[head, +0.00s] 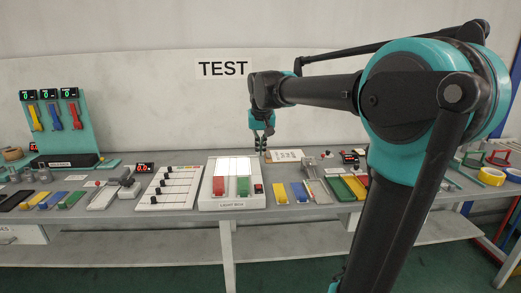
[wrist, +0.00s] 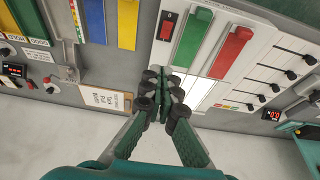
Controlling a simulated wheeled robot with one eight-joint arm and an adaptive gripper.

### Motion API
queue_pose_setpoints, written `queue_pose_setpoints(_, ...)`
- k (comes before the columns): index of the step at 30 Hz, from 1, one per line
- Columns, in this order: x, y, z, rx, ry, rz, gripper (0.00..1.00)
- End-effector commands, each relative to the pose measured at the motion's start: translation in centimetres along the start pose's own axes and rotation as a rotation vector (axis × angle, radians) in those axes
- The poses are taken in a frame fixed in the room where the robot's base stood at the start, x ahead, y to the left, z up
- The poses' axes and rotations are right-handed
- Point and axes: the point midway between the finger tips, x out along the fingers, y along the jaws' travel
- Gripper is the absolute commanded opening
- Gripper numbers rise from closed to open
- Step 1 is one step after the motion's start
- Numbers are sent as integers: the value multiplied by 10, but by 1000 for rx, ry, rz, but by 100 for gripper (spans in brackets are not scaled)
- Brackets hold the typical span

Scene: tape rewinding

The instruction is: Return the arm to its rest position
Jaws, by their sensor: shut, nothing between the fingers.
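My gripper (head: 261,146) hangs pointing down over the workbench, near the back edge of the light box. In the wrist view my gripper (wrist: 167,98) has its dark fingertips together, with nothing between them. The arm is stretched out to the left from its large teal joint on the right of the head view. The light box (head: 233,203) carries a red block (head: 219,186) and a green block (head: 243,187) in front of lit white panels. The same red block (wrist: 231,51) and green block (wrist: 193,39) also show in the wrist view.
The grey workbench (head: 130,218) is crowded. A slider panel (head: 168,187) stands left of the light box; yellow and blue pieces (head: 291,193) lie to its right. A teal display stand (head: 68,130) is at far left, yellow tape rolls (head: 492,177) at far right. Space above the bench is clear.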

Motion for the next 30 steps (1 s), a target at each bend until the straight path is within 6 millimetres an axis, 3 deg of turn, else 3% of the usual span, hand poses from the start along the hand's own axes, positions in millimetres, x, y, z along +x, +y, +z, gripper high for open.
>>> queue_pose_setpoints(5, 3, 2, 3, 1, 0, 0, 0)
queue_pose_setpoints(8, 16, 13, 18, 3, 3, -1, 0)
queue_pose_setpoints(11, 42, 34, 53, 6, 8, -1, 0)
queue_pose_setpoints(18, 119, 89, 185, 7, 28, -4, 0)
queue_pose_setpoints(24, 158, 111, 280, 6, 43, -4, 0)
queue_pose_setpoints(27, 167, 115, 306, 4, 47, -4, 0)
queue_pose_setpoints(30, 171, 117, 318, 3, 50, -4, 0)
